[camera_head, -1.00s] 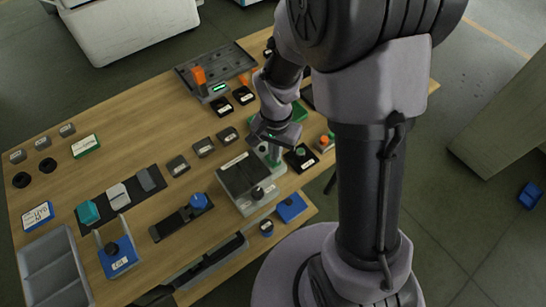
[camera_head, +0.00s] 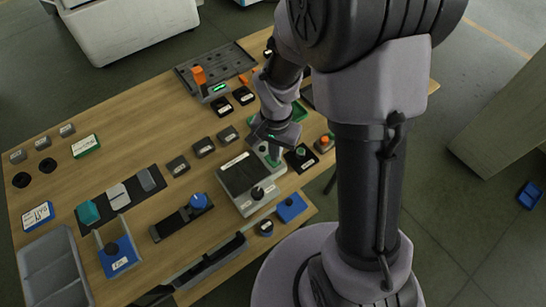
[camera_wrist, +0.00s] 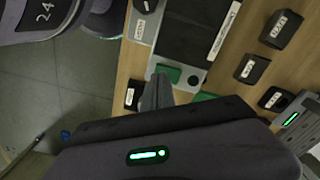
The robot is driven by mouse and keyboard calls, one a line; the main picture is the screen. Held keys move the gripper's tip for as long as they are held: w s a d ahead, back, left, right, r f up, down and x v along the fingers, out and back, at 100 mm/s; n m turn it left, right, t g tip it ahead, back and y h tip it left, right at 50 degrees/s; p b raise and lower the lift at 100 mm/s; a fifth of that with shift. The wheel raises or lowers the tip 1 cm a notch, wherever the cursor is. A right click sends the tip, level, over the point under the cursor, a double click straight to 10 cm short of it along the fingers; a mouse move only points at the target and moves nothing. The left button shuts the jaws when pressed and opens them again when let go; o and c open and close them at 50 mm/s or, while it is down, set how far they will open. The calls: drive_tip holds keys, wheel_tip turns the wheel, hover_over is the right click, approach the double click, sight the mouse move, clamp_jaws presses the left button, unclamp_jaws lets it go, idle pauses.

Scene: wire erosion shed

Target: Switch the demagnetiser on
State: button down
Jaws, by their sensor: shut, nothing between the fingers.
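A grey box with a dark top plate (camera_head: 240,174), a white label strip and a black knob stands at the right front of the bench; I take it to be the demagnetiser, but its label is too small to read. The wrist view shows its dark plate (camera_wrist: 196,28) and, on its near end, a green switch-like piece (camera_wrist: 168,73) beside a small dark round part (camera_wrist: 193,80). My gripper (camera_wrist: 157,92) is shut and empty, its tips close to the green piece. I cannot tell whether they touch it. In the head view my gripper (camera_head: 273,154) partly hides that end.
A black box with a green button (camera_head: 300,153) and one with an orange button (camera_head: 324,142) stand close to the right of my gripper. Small black labelled blocks (camera_head: 204,147) lie behind the grey box. A dark tray (camera_head: 222,68) is at the back.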

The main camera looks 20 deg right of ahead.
drive_tip(key=shift+f+b, duration=0.85)
drive_tip(key=shift+f, duration=0.1)
idle(0.5)
drive_tip(key=shift+r, duration=0.1)
wheel_tip(320, 180, up, 7)
drive_tip(key=p, duration=0.5)
drive_tip(key=shift+p, duration=0.4)
